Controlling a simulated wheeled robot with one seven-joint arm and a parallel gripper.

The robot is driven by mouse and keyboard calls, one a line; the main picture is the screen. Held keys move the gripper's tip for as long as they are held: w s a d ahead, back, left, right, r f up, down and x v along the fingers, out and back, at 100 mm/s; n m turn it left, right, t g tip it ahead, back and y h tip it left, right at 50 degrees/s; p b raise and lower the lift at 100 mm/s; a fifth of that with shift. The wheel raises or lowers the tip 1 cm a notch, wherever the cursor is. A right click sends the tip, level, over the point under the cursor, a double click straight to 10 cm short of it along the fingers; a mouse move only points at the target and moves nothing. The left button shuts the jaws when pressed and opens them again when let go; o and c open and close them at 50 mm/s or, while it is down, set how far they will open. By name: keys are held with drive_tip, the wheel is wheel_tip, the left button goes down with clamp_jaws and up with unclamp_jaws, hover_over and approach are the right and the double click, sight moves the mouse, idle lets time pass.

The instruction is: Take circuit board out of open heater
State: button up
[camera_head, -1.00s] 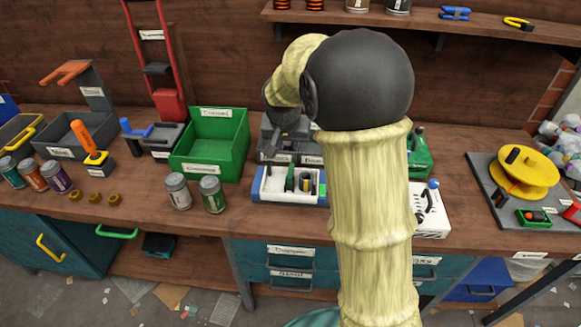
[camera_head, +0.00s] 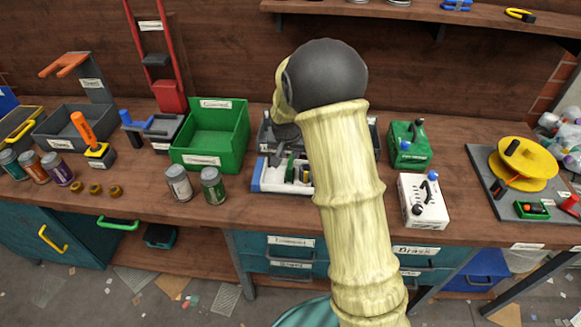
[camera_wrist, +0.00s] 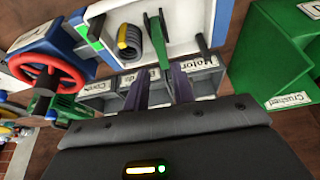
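The open heater is a white tray (camera_head: 270,184) with a blue left end, standing on the workbench. It also shows in the wrist view (camera_wrist: 185,22), with a green light. In the head view my arm hides the gripper.
Labelled grey compartments (camera_wrist: 205,80) adjoin the heater. A green bin (camera_head: 209,158) and two cans (camera_head: 212,186) stand left of it. A green box (camera_head: 408,150) and a white box (camera_head: 424,212) stand right. A red wheel (camera_wrist: 45,82) shows in the wrist view.

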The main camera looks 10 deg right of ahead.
sight(291, 162)
drive_tip(key=shift+x, duration=0.85)
drive_tip(key=shift+p+x, duration=0.5)
drive_tip(key=shift+x, duration=2.15)
drive_tip(key=shift+a, duration=0.2)
clamp_jaws()
